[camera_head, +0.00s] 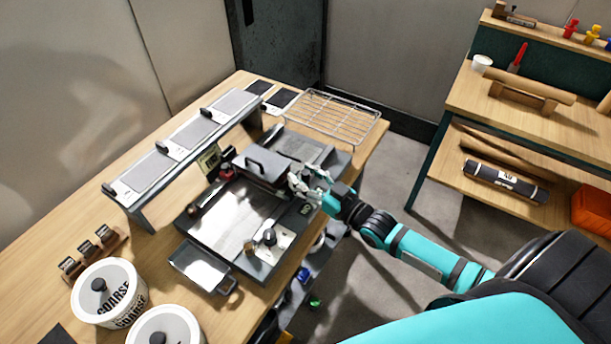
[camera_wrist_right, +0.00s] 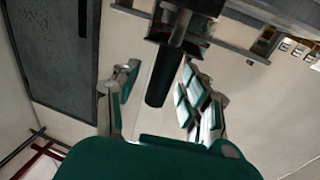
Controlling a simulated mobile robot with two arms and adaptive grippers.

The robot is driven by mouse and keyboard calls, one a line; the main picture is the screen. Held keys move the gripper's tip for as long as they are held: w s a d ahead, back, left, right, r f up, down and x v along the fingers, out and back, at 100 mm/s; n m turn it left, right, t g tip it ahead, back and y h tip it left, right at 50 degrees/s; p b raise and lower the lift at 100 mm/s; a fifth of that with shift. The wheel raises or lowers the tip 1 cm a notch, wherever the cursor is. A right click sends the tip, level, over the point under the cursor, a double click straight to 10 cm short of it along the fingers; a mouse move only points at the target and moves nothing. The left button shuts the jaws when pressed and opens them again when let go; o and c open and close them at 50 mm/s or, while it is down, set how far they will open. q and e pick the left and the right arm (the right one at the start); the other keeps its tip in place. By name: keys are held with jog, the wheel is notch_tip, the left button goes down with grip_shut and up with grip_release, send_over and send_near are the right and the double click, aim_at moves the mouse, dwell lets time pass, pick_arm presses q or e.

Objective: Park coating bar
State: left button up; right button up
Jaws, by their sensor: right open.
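The flatbed coating machine (camera_head: 228,222) stands on the wooden bench, with a pale smooth bed. A dark block with a raised handle (camera_head: 262,168) sits across its far part; I cannot tell for sure whether this is the coating bar's carriage. My right gripper (camera_head: 308,182) is at the right end of this block. In the right wrist view, my right gripper (camera_wrist_right: 158,95) is open. A dark cylindrical grip (camera_wrist_right: 163,76) lies between its fingers, apart from both as far as I can see. It joins a metal part (camera_wrist_right: 180,28) above. My left gripper is out of view.
A raised shelf with grey panels (camera_head: 150,172) runs along the left. A wire rack (camera_head: 332,117) lies beyond the machine. A metal tray (camera_head: 200,266) and white COARSE tub (camera_head: 108,293) are nearer. A second bench (camera_head: 530,105) stands right, across open floor.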

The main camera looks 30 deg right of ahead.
grip_shut()
jog(key=shift+w+a+f, duration=0.1)
jog(key=shift+w+f, duration=0.1)
jog(key=shift+f, duration=0.1)
dwell(0.6)
